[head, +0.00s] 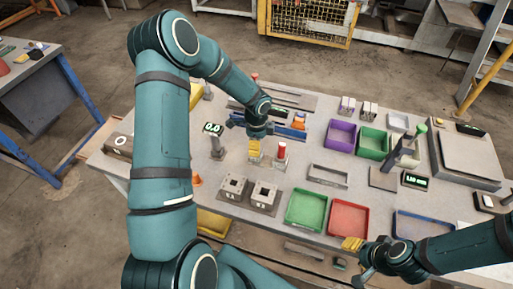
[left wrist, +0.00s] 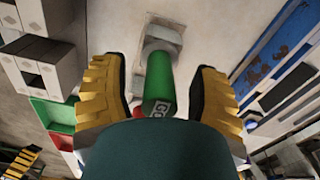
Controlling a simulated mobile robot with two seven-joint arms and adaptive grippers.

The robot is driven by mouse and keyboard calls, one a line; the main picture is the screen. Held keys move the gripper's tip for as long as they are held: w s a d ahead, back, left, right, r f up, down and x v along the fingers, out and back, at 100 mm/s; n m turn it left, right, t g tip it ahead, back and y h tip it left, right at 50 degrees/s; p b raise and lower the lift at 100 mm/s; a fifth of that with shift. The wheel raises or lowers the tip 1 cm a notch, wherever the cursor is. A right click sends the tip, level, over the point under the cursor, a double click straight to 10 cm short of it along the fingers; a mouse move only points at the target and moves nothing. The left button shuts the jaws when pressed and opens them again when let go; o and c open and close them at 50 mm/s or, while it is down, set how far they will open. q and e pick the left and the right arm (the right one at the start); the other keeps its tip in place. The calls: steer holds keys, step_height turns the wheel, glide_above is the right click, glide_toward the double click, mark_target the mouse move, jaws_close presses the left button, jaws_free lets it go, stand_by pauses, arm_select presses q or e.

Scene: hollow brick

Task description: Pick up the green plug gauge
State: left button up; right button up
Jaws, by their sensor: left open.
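The green plug gauge (left wrist: 158,82) shows in the left wrist view as a green cylinder with a white label and a grey hexagonal part at its far end. It lies between the two yellow fingers of my left gripper (left wrist: 158,92), which is open with gaps on both sides. In the head view my left gripper (head: 254,150) points down over the table, and I cannot make out the green gauge there, probably hidden by the gripper. A red-topped gauge (head: 281,152) stands just right of it. My right gripper (head: 352,244) is at the table's front edge; its finger gap is unclear.
Two grey blocks with holes (head: 233,187) stand in front of the left gripper. Green (head: 305,222) and red (head: 348,228) trays lie at the front. A display post (head: 215,140) stands to the left. Purple (head: 340,144) and green bins are behind right, beside a grey plate.

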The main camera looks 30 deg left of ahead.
arm_select(q)
steer(key=shift+f, duration=0.1)
jaws_close()
